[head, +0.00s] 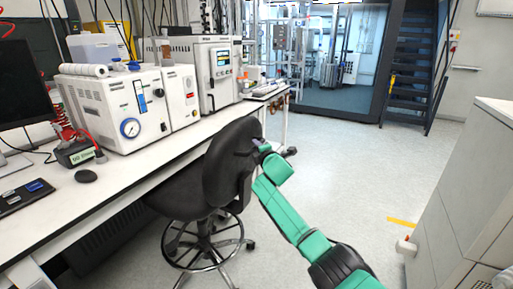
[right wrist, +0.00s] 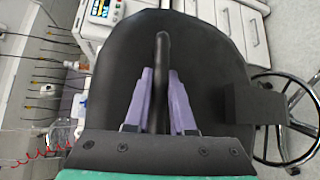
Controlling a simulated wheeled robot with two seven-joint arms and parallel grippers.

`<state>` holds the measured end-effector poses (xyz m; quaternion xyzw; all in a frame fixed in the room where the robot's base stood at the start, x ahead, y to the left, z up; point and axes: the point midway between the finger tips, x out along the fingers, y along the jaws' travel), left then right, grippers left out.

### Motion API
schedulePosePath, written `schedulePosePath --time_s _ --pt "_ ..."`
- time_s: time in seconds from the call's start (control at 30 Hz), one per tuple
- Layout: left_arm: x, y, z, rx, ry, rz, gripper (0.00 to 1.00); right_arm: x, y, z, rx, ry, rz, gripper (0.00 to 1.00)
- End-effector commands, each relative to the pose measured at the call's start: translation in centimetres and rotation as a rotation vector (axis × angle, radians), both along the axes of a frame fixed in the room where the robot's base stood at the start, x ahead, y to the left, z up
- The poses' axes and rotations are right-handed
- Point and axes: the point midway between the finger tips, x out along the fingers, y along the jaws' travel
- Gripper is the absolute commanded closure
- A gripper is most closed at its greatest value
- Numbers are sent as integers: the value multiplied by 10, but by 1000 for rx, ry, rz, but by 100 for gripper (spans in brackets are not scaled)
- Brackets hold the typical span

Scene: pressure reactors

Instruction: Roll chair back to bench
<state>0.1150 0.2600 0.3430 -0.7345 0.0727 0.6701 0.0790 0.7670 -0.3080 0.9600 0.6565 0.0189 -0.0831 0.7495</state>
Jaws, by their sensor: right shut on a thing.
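The black chair (head: 228,165) stands against the front edge of the white lab bench (head: 150,160), with its seat (head: 185,194) partly beneath the bench top. Its base has a round foot ring (head: 203,255) and casters. My right gripper (head: 262,150) is at the chair's backrest, on the side away from the bench. In the right wrist view, its purple fingers (right wrist: 161,95) are shut on a narrow black upright part of the backrest (right wrist: 215,60). The foot ring (right wrist: 290,120) also shows there, at the right. My left gripper is out of view.
Instruments (head: 125,105) and a monitor (head: 22,85) stand on the bench. A grey cabinet (head: 465,190) stands at the right. Dark stairs (head: 412,60) are at the back. The pale floor (head: 340,165) between chair and cabinet is clear.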

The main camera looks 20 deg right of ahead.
Motion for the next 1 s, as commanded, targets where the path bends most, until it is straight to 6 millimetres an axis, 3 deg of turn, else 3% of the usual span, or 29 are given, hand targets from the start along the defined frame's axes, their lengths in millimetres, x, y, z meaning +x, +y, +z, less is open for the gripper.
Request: schedulePosePath --time_s 0.07,0.1,0.13,0.17,0.63,1.0 --pt "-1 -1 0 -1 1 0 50 0 2 -2 2 1 3 100" --pt "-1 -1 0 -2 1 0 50 0 2 -2 2 2 3 62" --pt "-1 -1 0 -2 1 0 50 0 2 -2 2 2 3 51" --pt "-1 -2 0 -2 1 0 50 0 1 -2 2 2 3 48" --pt "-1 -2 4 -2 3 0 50 -9 0 1 1 2 0 48" --pt "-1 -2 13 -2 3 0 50 -65 7 7 -2 2 2 48"
